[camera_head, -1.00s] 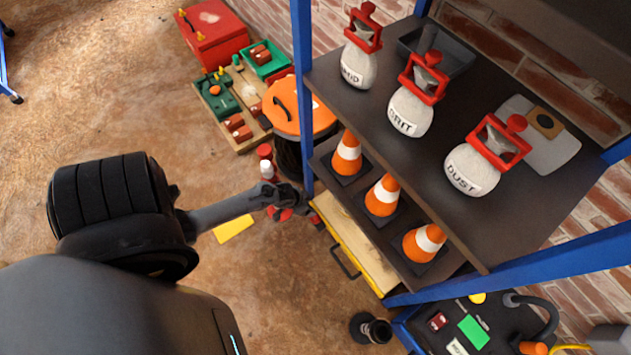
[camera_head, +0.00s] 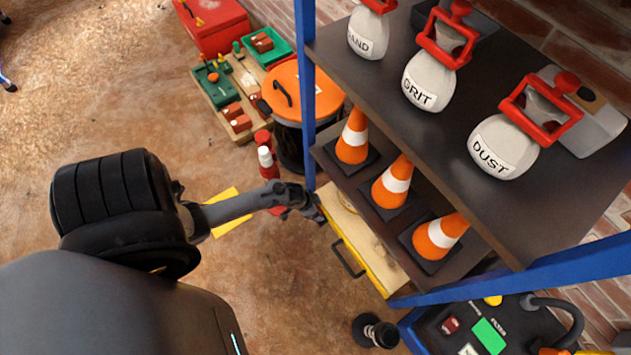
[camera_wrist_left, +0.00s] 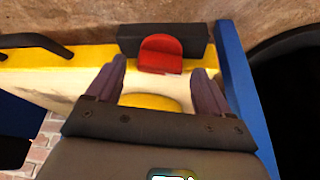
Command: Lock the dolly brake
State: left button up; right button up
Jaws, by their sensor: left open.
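The dolly, with a yellow frame and a pale wooden deck (camera_head: 372,250), is low under the shelf rack; its yellow edge shows in the left wrist view (camera_wrist_left: 85,57). A red brake pedal (camera_wrist_left: 160,54) is mounted on a black block (camera_wrist_left: 190,36) at that edge, close to a blue post. My left gripper (camera_head: 312,205) is open and empty, just by the rack's blue post. In the left wrist view its fingertips (camera_wrist_left: 159,68) point at the pedal, one on either side. I cannot tell whether they touch it. The pedal is not clear in the head view.
A blue rack post (camera_head: 309,120) stands right beside my left gripper. Shelves above hold traffic cones (camera_head: 393,186) and bags marked GRIT (camera_head: 425,82) and DUST (camera_head: 503,148). A black drum with an orange lid (camera_head: 300,88) stands behind. Open floor lies to the left.

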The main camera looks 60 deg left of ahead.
pick_arm(q)
jog(key=shift+w+d+f, duration=0.1)
jog(key=shift+f, duration=0.15)
jog(key=shift+c, duration=0.3)
jog(key=c, duration=1)
jog(key=shift+r+p, duration=0.2)
jog(key=shift+p, duration=0.25)
jog(key=shift+d+n+y+p, duration=0.1)
jog(key=shift+n+y+p, duration=0.3)
jog(key=shift+n+p, duration=0.65)
jog(key=shift+f+n, duration=0.15)
jog(key=shift+n, duration=0.2)
jog(key=o, duration=1.1)
jog(key=shift+c, duration=0.2)
